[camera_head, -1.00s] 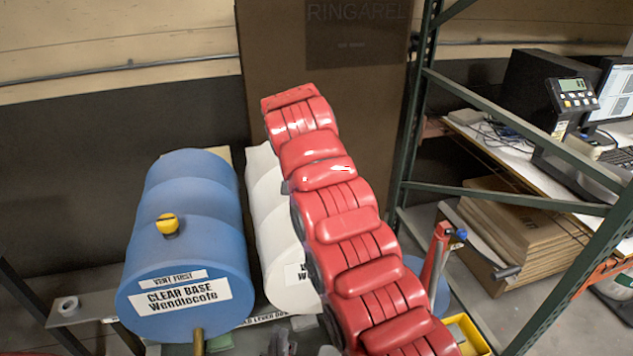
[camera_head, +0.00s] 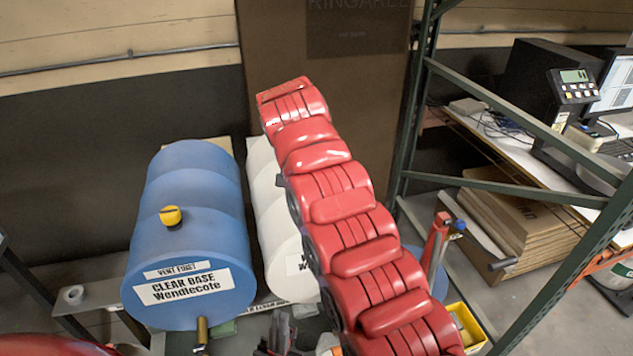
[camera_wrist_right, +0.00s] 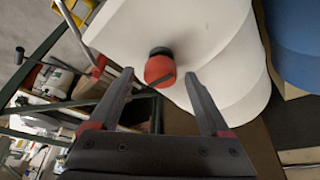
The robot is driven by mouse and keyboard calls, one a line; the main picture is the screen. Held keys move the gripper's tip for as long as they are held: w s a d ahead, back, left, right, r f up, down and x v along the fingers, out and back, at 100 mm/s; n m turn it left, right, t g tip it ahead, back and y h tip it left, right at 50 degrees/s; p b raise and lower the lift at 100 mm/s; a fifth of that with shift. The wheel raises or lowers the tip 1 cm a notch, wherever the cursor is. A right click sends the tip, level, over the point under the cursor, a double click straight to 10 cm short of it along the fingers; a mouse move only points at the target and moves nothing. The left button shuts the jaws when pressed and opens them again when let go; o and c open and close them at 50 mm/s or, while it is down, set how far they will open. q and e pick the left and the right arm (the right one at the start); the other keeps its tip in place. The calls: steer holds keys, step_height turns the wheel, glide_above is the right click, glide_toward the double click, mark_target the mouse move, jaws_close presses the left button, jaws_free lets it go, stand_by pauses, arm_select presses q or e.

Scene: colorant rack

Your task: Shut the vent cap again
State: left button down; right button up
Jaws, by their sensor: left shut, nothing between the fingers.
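A yellow vent cap (camera_head: 171,216) with a dark mark on it sits on top of the blue drum (camera_head: 200,245), whose label reads "VENT FIRST". A red cap (camera_wrist_right: 160,70) on a black neck sits on the white drum (camera_wrist_right: 215,50) in the right wrist view. My right gripper (camera_wrist_right: 158,77) is open, its fingertips on either side of the red cap's line; I cannot tell whether they touch it. In the head view my right arm covers that spot. My left gripper (camera_head: 281,332) is shut and empty at the bottom edge, below the white drum (camera_head: 285,265) and apart from the yellow cap.
A brass tap (camera_head: 201,331) sticks out low on the blue drum. A green rack post (camera_head: 410,110) and its braces stand to the right. A yellow bin (camera_head: 467,328) and a red-handled tool (camera_head: 435,245) are right of my right arm. Space above the blue drum is clear.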

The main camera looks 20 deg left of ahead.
steer(key=shift+r, duration=0.1)
steer(key=shift+s+r, duration=0.2)
steer(key=shift+r, duration=0.3)
steer(key=p+v, duration=0.6)
steer(key=v, duration=1)
steer(key=shift+p, duration=0.4)
steer(key=shift+s, duration=0.1)
